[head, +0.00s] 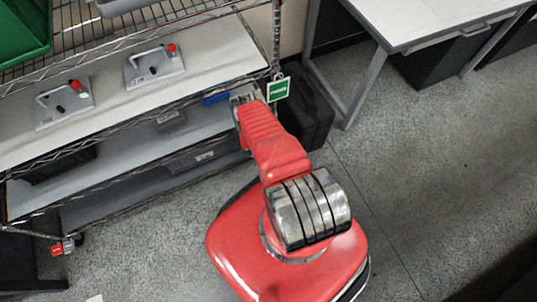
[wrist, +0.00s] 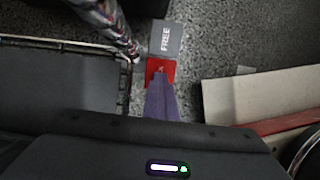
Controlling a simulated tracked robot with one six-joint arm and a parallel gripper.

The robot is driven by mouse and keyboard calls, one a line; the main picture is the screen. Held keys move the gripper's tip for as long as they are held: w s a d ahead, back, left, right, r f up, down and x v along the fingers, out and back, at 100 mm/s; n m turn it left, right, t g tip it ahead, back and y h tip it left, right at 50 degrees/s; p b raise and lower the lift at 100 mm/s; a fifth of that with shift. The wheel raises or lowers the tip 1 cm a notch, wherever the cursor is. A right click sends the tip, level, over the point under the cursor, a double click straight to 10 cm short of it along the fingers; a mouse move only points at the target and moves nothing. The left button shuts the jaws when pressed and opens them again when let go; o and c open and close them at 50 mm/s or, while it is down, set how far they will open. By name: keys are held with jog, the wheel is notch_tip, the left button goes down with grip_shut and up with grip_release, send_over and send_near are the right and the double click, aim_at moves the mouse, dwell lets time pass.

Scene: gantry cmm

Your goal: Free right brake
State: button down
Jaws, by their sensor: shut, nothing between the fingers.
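In the wrist view the right brake shows as a grey plate marked FREE (wrist: 166,38) with a red plate (wrist: 168,68) just below it in the picture. My gripper (wrist: 160,78) is shut and empty, its fingers pointing at the red plate and covering part of it. I cannot tell whether the fingertips touch it. In the head view my arm reaches toward the rack's right end and hides this brake and the fingertips. Another brake (head: 62,247), with a red plate, sits at the foot of the rack's left post.
A wire shelving rack (head: 212,70) stands at the left, with a green tag (head: 278,90) on its right post. The post (wrist: 108,22) is close left of the brake in the wrist view. A dark case (head: 308,118) and a white-topped table (head: 425,18) stand right. Floor is clear at right.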

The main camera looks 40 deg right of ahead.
jog(key=c, duration=2.5)
grip_release()
jog(key=shift+c, duration=0.2)
jog(key=o, duration=1.2)
jog(key=shift+r, duration=0.1)
jog(key=shift+v, duration=6.8)
jog(key=shift+a, duration=0.1)
